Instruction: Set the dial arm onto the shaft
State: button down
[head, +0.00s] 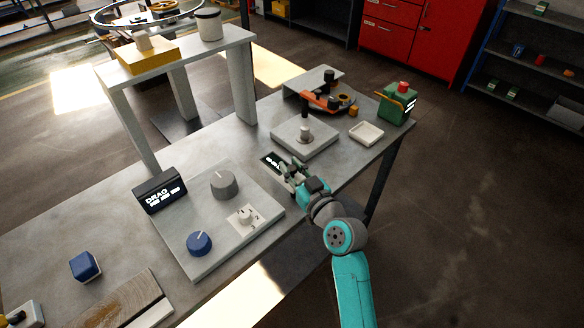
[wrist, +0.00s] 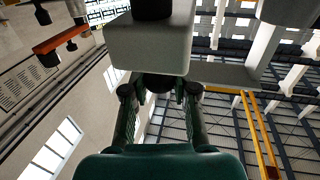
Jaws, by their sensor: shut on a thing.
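My gripper (head: 289,170) is low over the table, in front of the grey base plate (head: 322,146). A dark post (head: 305,112) with a silver collar (head: 304,135), which looks like the shaft, stands on this plate. In the wrist view the fingers (wrist: 159,92) are shut on a dark round part (wrist: 158,82). Most of that part is hidden, and I cannot tell if it is the dial arm. A pale block (wrist: 148,50) with a black cylinder (wrist: 153,9) shows just beyond the fingertips. An orange bar with black knobs (head: 318,102) is behind the post; it also shows in the wrist view (wrist: 62,37).
A black label (head: 270,160) lies left of my gripper. A control panel with knobs (head: 180,255) and a DRAG display (head: 159,191) are nearer left. A white tray (head: 367,133) and a green box with a red button (head: 397,103) stand right. A raised bench (head: 215,50) is at the back left.

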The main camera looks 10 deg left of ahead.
jog(key=shift+n+g+y, duration=1.6)
jog(key=shift+g+y, duration=0.1)
jog(key=shift+g, duration=0.1)
jog(key=shift+s+a+n+g+y, duration=0.1)
jog(key=shift+n+g+y, duration=0.55)
jog(key=shift+g, duration=0.4)
jog(key=shift+s+n+g+y, duration=0.1)
jog(key=shift+n+g+y, duration=0.35)
jog(key=shift+n+g, duration=0.5)
jog(key=shift+g, duration=0.4)
jog(key=c, duration=0.9)
grip_release()
jog(key=v, duration=1.2)
